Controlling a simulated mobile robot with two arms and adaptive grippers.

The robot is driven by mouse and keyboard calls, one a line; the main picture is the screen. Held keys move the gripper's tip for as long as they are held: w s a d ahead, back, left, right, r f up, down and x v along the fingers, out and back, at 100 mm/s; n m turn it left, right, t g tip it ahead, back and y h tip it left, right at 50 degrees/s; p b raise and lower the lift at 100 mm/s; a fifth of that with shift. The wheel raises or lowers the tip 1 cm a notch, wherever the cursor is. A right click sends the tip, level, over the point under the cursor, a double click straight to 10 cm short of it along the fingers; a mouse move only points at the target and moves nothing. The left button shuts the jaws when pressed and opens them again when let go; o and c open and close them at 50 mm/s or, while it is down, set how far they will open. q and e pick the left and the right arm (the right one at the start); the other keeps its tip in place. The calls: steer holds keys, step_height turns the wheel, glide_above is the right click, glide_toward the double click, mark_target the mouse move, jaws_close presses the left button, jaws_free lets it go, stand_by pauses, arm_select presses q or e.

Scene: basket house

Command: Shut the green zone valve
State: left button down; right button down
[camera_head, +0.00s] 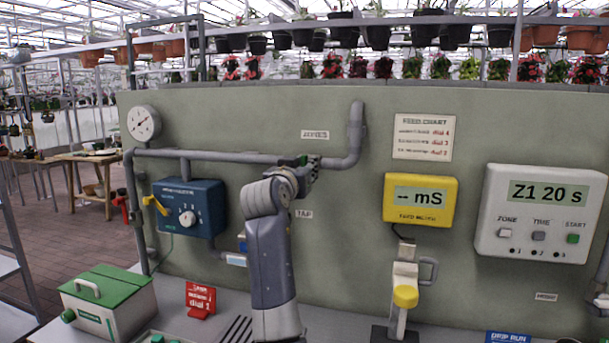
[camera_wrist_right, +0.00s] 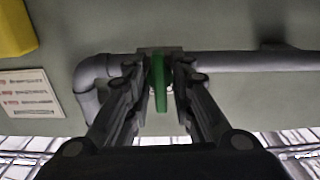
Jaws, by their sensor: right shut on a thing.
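The green zone valve handle (camera_wrist_right: 159,85) sits between the two fingers of my right gripper (camera_wrist_right: 160,85) in the right wrist view. The fingers are closed on its sides. Its long side runs across the grey pipe (camera_wrist_right: 250,61) in that picture. In the head view my right gripper (camera_head: 307,170) is at the pipe (camera_head: 235,157), where a bit of the green handle (camera_head: 292,161) shows. The gripper and arm hide most of the valve there. My left gripper is in neither view.
A blue dial box (camera_head: 189,208) with a yellow lever hangs left of my arm. A yellow meter (camera_head: 419,201) and a white timer panel (camera_head: 540,213) are to the right. A green-lidded box (camera_head: 108,301) and a red card (camera_head: 200,298) stand on the bench at left.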

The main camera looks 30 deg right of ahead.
steer(key=shift+f, duration=0.15)
stand_by(0.4)
steer(key=c, duration=1.7)
jaws_free()
steer(key=v, duration=0.7)
steer(key=shift+s+a, duration=0.2)
